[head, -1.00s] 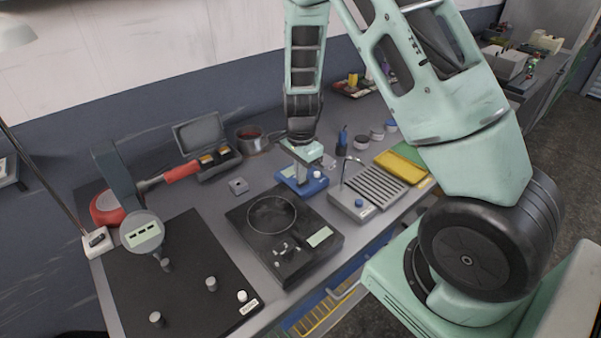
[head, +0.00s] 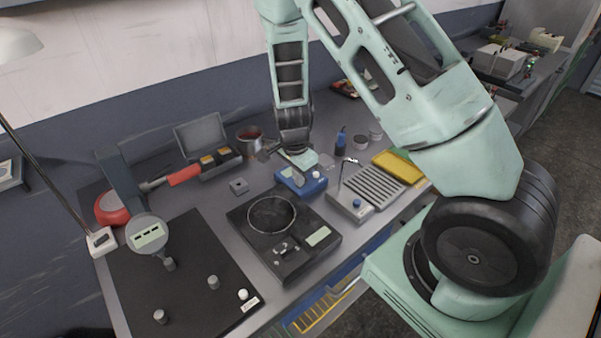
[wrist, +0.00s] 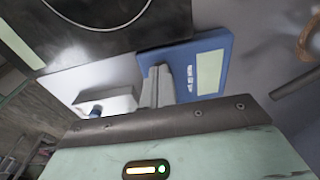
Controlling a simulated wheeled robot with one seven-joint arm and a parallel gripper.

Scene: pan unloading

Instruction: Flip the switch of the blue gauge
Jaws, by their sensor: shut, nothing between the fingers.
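The blue gauge (head: 302,184) is a small blue box on the bench, between the black hot plate and the grey ridged device. A small pale knob (head: 316,174) shows at its right side. In the wrist view the gauge (wrist: 221,45) shows a pale green panel and white markings. My gripper (head: 298,174) is at the gauge, with its shut, empty fingers (wrist: 160,80) over the gauge's near edge in the wrist view. I cannot tell whether they touch it. The fingers hide part of the gauge, and I cannot make out the switch's position.
The black hot plate (head: 262,250) stands in front to the left. The grey ridged device (head: 370,188) with a blue knob stands close on the right. A red-brown pan (head: 249,142) and an open grey case (head: 205,140) are behind. A yellow tray (head: 395,167) lies further right.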

